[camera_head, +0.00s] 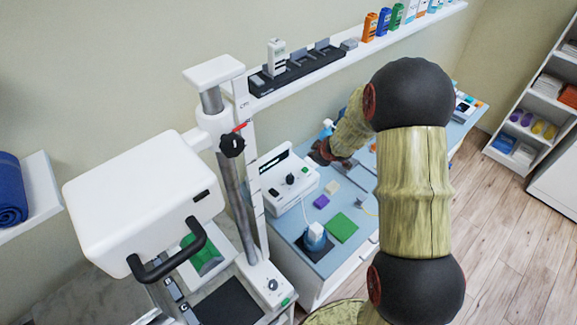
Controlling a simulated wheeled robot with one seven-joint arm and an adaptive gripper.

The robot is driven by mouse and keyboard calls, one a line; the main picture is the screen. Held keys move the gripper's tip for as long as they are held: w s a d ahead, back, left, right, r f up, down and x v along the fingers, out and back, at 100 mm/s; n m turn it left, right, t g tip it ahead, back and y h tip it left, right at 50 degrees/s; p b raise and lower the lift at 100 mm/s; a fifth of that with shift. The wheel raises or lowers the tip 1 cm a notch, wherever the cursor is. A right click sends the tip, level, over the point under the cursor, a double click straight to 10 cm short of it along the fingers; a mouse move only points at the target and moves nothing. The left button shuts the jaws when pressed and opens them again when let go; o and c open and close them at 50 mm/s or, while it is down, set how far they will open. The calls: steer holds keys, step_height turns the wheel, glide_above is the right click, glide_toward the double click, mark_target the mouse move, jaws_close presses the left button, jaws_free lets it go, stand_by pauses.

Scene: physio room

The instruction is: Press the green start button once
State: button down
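A small green button (286,301) sits on the white control panel (268,284) at the foot of the tall white machine, low in the head view. A black knob is on the same panel. My arm reaches up and over the blue-topped table. Its dark end with my gripper (321,153) is small and far off, beside the white box with a dial, well away from the green button. The fingers cannot be made out, so I cannot tell whether they are open or shut.
A white box with a black dial (287,181) stands on the blue table (322,264), near a green pad (342,228), a purple block (321,202) and a blue-and-white device (315,237). The machine's white head (140,195) and black handle (170,255) overhang the left. Open floor lies right.

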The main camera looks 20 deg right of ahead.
mark_target(303, 170)
steer(key=shift+n+t+y, duration=0.6)
steer(key=shift+n+t, duration=0.1)
steer(key=shift+w+a+r, duration=0.6)
steer(key=shift+w+a, duration=0.15)
steer(key=shift+a, duration=0.05)
steer(key=shift+w+a+r, duration=0.6)
steer(key=shift+w+a, duration=0.15)
steer(key=shift+f, duration=0.1)
step_height(303, 170, down, 8)
steer(key=b, duration=0.8)
steer(key=shift+f, duration=0.25)
steer(key=shift+f+b, duration=0.15)
steer(key=shift+b, duration=0.15)
steer(key=shift+f, duration=0.3)
steer(key=shift+f+b, duration=0.45)
steer(key=shift+b, duration=0.1)
steer(key=shift+r+p, duration=0.9)
steer(key=shift+p, duration=0.05)
